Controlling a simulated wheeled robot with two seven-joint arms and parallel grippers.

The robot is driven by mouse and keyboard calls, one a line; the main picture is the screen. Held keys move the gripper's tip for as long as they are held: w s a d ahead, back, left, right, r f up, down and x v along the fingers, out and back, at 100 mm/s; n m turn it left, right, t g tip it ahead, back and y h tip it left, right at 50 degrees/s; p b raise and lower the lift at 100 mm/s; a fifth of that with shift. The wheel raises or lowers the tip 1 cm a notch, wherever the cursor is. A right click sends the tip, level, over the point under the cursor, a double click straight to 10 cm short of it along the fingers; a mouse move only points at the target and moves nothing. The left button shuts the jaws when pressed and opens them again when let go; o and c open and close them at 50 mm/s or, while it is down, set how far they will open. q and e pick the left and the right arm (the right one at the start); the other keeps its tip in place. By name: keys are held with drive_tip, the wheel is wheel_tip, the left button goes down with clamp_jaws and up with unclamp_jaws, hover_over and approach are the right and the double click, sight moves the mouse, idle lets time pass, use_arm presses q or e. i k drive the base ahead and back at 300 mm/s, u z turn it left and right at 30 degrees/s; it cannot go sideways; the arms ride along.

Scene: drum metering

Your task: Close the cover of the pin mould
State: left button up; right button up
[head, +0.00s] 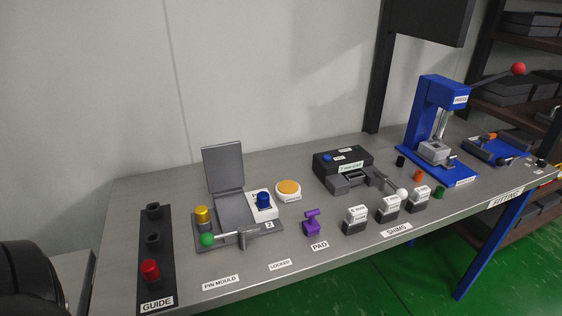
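The pin mould (207,243) sits on the left part of the grey bench, behind the label "PIN MOULD". Its grey cover (223,168) stands open, nearly upright and tilted slightly back at the rear of the mould. A handle with a green ball (207,240) lies along the mould's front edge. A yellow knob (202,215) stands at its left and a blue knob on a white block (263,200) at its right. Neither of my grippers shows in the head view.
A black guide rail (154,237) with a red knob stands to the left. An orange-topped disc (288,188), a purple pad tool (312,222), labelled shim blocks (388,208), a black gap gauge (343,160) and a blue press (437,120) stand to the right.

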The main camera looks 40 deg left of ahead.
sight(222, 163)
drive_tip(key=z, duration=1.3)
drive_tip(key=i, duration=0.5)
drive_tip(key=u, duration=1.7)
drive_tip(key=k, duration=0.4)
drive_tip(key=u, duration=0.95)
